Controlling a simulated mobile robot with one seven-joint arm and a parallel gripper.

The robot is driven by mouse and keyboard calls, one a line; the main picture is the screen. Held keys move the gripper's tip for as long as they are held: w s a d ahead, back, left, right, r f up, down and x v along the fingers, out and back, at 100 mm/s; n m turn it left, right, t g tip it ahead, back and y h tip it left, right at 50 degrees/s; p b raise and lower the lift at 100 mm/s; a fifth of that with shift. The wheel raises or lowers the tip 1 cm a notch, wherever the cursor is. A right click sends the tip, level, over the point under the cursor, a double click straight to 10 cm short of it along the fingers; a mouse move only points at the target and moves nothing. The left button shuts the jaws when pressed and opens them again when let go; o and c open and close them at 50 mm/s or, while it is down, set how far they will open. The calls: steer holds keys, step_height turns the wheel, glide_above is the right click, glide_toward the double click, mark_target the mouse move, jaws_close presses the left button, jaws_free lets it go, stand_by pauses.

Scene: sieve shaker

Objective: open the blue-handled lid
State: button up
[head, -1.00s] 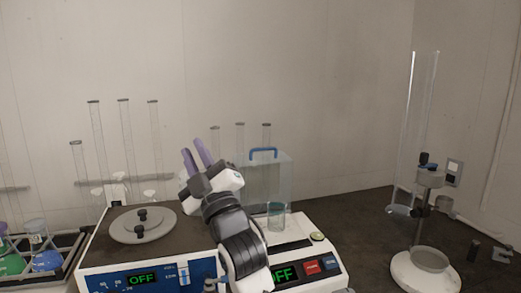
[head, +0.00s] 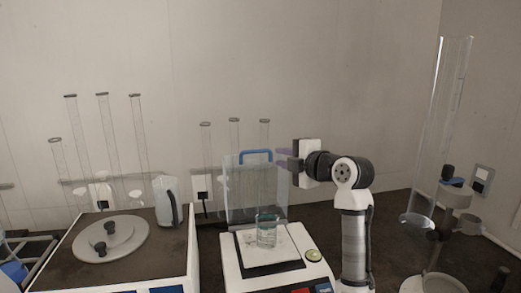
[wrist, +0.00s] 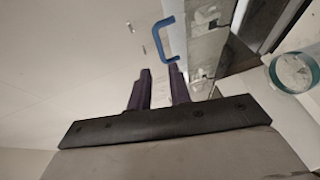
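The blue handle (head: 256,154) sits on top of a clear, box-shaped lid (head: 242,195) at the back of the white balance. The handle also shows in the wrist view (wrist: 164,38), just beyond my fingertips, with the lid's clear wall beside it. My gripper (head: 281,158) is just right of the handle, at about its height, pointing left. In the wrist view, my gripper (wrist: 160,71) has its two purple fingers apart with nothing between them. It appears not to touch the handle.
A glass beaker (head: 267,233) stands on the balance (head: 232,262) in front of the lid. A second device with a round plate (head: 122,232) and a clear jug (head: 166,201) are at left. Several tall cylinders stand behind. A stand with a tall tube (head: 450,120) is at right.

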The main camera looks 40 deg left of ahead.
mark_target(257, 152)
steer(key=p+x, duration=0.2)
steer(key=x, duration=0.3)
steer(key=p+x, duration=0.2)
steer(key=x, duration=0.4)
steer(key=shift+a+r, duration=0.15)
steer(key=shift+r, duration=0.05)
steer(key=shift+w+a+f, duration=0.15)
steer(key=shift+a+f, duration=0.1)
steer(key=shift+a, duration=0.35)
steer(key=shift+c, duration=0.4)
jaws_close()
